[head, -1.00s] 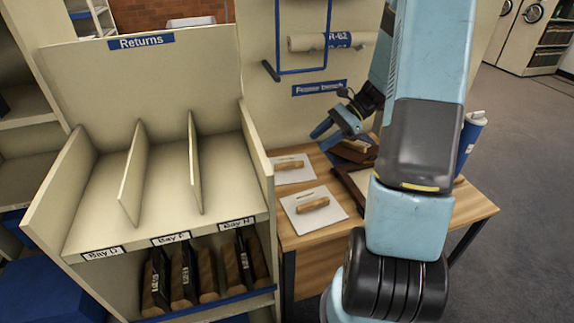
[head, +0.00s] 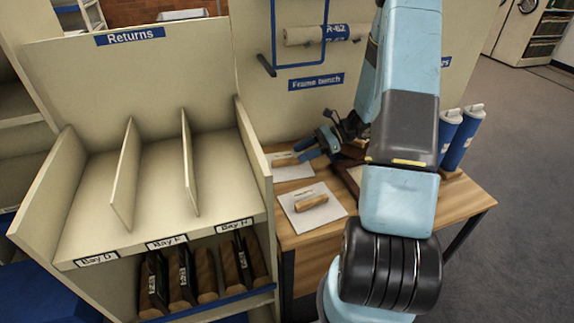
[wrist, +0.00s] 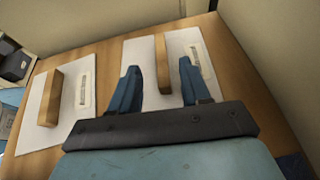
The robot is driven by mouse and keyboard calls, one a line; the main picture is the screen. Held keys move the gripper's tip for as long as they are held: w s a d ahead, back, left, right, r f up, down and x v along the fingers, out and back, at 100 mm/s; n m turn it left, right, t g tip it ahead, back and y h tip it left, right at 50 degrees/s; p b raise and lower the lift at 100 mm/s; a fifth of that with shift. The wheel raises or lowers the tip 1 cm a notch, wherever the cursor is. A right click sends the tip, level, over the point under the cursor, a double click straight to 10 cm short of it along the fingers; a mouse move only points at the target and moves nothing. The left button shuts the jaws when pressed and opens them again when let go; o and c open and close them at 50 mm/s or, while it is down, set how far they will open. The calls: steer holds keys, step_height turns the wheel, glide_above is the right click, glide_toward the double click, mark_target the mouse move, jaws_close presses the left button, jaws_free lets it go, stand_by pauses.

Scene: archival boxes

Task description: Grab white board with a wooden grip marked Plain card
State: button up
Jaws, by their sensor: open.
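Two white boards with wooden grips lie on the wooden bench. The back board (head: 297,173) and front board (head: 325,218) show in the head view. The wrist view shows one board on the right (wrist: 139,50) and one on the left (wrist: 47,92). Each carries a small label strip too small to read, so I cannot tell which is marked Plain card. My gripper (head: 307,149) is open and empty by the back board. In the wrist view my gripper (wrist: 158,66) has its fingertips either side of the right board's upright wooden grip (wrist: 161,48), apparently short of it.
The Returns shelf (head: 60,235) with upright dividers stands to the left of the bench (head: 463,200). Blue cylinders (head: 462,138) stand at the bench's right. A blue rail with a roll (head: 303,35) hangs on the panel behind.

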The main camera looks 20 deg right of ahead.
mark_target(284, 160)
steer(key=shift+x, duration=3.35)
steer(key=shift+w, duration=0.1)
jaws_close()
